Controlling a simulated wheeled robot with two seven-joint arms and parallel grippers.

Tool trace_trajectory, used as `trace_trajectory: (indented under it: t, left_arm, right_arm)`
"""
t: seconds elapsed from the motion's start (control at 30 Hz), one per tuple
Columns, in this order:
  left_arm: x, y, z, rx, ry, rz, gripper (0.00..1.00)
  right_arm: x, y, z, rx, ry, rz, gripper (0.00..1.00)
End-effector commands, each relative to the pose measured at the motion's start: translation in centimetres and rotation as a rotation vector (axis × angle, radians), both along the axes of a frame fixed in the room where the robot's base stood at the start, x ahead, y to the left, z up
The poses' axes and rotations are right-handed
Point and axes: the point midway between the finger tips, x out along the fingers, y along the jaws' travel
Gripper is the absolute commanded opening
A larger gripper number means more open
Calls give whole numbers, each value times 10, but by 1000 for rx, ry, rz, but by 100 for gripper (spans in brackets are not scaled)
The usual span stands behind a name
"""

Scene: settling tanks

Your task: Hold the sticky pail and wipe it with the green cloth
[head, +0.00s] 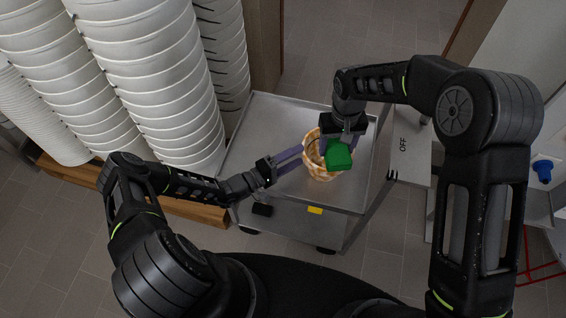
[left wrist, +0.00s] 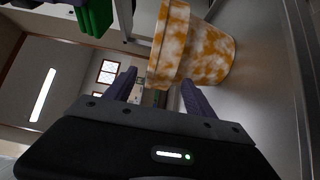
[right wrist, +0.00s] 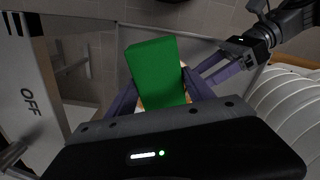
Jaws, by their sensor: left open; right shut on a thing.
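The sticky pail (head: 318,172), pale with orange-brown blotches, stands on the grey metal cart (head: 255,118). It shows large in the left wrist view (left wrist: 210,55). My left gripper (head: 296,158) is open at the pail's left side, its purple fingers pointing at the rim. In the left wrist view the pail lies just beyond the left gripper's fingertips (left wrist: 160,78). My right gripper (head: 338,140) is shut on the green cloth (head: 339,155), a block-like piece that also fills the middle of the right wrist view (right wrist: 155,70). The cloth is over the pail's right side and hides part of its opening; contact cannot be told.
Tall stacks of white ribbed containers (head: 150,75) stand left of the cart on a wooden pallet (head: 190,208). A grey panel marked OFF (head: 408,160) is right of the cart. A blue object (head: 543,170) is at far right. The cart top is otherwise clear.

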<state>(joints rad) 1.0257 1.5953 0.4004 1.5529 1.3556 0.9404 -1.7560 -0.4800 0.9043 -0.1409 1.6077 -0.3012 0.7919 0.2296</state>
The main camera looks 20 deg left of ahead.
Motion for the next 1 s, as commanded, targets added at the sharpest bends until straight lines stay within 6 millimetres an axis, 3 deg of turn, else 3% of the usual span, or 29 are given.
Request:
trace_trajectory:
  t: [0.4, 1.0]
  left_arm:
    - [6, -5, 0, -1, 1, 1, 63]
    - [6, -5, 0, -1, 1, 1, 14]
  right_arm:
    - [0, 0, 0, 0, 0, 0, 29]
    - [0, 0, 0, 0, 0, 0, 29]
